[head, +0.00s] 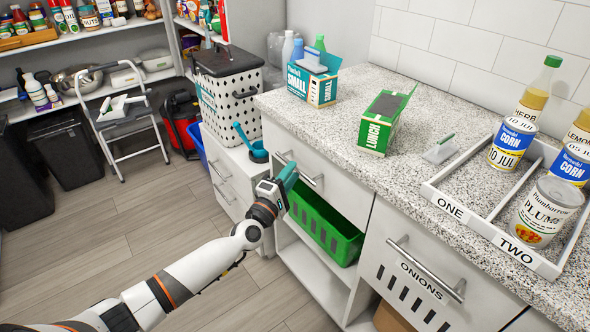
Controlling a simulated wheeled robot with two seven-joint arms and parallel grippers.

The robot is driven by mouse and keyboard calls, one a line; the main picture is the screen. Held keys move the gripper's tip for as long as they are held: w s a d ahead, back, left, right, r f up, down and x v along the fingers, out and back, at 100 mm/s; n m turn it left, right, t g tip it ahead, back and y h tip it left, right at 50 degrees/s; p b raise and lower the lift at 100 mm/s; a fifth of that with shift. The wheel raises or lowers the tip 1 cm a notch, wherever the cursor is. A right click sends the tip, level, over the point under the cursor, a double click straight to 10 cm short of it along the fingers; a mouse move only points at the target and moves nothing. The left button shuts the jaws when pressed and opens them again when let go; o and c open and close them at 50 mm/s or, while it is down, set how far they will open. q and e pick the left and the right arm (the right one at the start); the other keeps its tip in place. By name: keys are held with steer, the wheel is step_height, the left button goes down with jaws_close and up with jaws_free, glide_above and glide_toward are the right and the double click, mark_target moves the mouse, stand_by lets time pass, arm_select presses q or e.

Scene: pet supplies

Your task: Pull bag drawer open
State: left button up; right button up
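The white drawer front (345,189) under the speckled counter carries a silver bar handle (305,177); the drawer looks closed, flush beneath the counter edge. I see no label naming it as the bag drawer. My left gripper (289,174) reaches in from the lower left and its teal fingers are at the handle, overlapping its middle in the head view. The fingertips are partly hidden, so I cannot tell whether they close around the bar. My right gripper is not in view.
A green crate (318,222) sits on the shelf below the drawer. The onions drawer (413,290) is to the right. Boxes, including a lunch box (384,123), and a two-part tray (441,197) with cans stand on the counter. The floor (120,232) at left is clear.

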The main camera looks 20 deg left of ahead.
arm_select(q)
steer(key=shift+x, duration=1.4)
steer(key=shift+c, duration=0.3)
jaws_close()
